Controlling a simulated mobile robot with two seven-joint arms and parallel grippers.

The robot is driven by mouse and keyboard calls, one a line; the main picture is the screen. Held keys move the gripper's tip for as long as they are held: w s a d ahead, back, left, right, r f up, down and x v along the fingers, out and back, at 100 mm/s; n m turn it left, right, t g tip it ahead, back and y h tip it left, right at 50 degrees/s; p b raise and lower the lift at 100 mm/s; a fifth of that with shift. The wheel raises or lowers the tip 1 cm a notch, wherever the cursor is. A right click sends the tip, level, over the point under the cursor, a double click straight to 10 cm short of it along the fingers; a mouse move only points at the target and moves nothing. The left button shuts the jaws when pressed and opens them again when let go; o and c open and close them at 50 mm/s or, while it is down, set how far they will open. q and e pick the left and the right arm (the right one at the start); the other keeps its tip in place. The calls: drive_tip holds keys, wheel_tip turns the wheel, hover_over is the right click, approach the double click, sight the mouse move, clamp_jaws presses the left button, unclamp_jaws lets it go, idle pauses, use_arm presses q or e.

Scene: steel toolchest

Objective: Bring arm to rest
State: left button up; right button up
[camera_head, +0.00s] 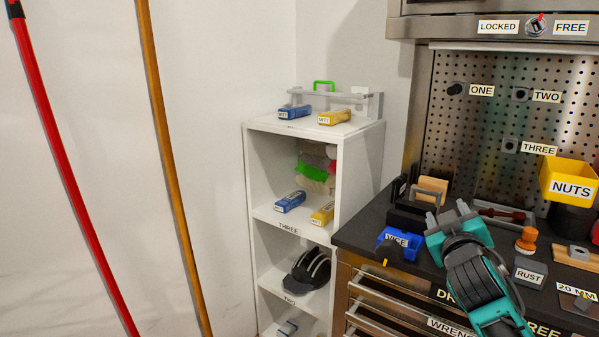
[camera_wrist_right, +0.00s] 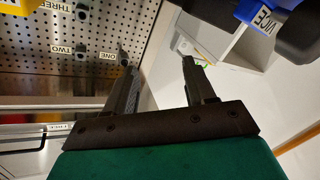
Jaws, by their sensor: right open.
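My right gripper (camera_head: 452,214) is in the head view at the right, over the front of the dark bench top, just right of the blue vice. In the right wrist view its two fingers (camera_wrist_right: 158,80) are spread apart with nothing between them. The blue vice (camera_head: 398,245) is at the bench's front left corner; part of it also shows at the top right of the right wrist view (camera_wrist_right: 262,14). From the head view I cannot tell whether the gripper touches anything on the bench. My left gripper is in neither view.
A white shelf unit (camera_head: 262,180) with boxes and a cap stands left of the steel toolchest (camera_head: 350,290). A pegboard (camera_head: 470,125) rises behind the bench. A yellow NUTS bin (camera_head: 568,181), an orange-knobbed tool (camera_head: 526,240) and a RUST container (camera_head: 529,272) are at right.

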drive_tip(key=s+a+f, duration=0.1)
drive_tip(key=f, duration=0.2)
drive_tip(key=s+a+f+g+y, duration=0.1)
drive_tip(key=s+f, duration=0.1)
drive_tip(key=f, duration=0.2)
drive_tip(key=s+a+f+y, duration=0.1)
drive_tip(key=f, duration=0.3)
drive_tip(key=shift+s+a+f+n+g, duration=0.2)
drive_tip(key=shift+s+n+g, duration=0.1)
drive_tip(key=shift+n+g, duration=0.1)
drive_tip(key=s+a+f+m+g+y, duration=0.1)
drive_tip(key=s+a+f+g+y, duration=0.1)
drive_tip(key=s+f, duration=0.8)
drive_tip(key=s+a+f+g+y, duration=0.2)
drive_tip(key=s+a+f, duration=0.3)
drive_tip(key=s+f, duration=0.6)
drive_tip(key=s, duration=0.4)
drive_tip(key=shift+s+a+f+m+g, duration=0.15)
drive_tip(key=shift+s+f+m+g, duration=0.1)
drive_tip(key=shift+m+g, duration=0.15)
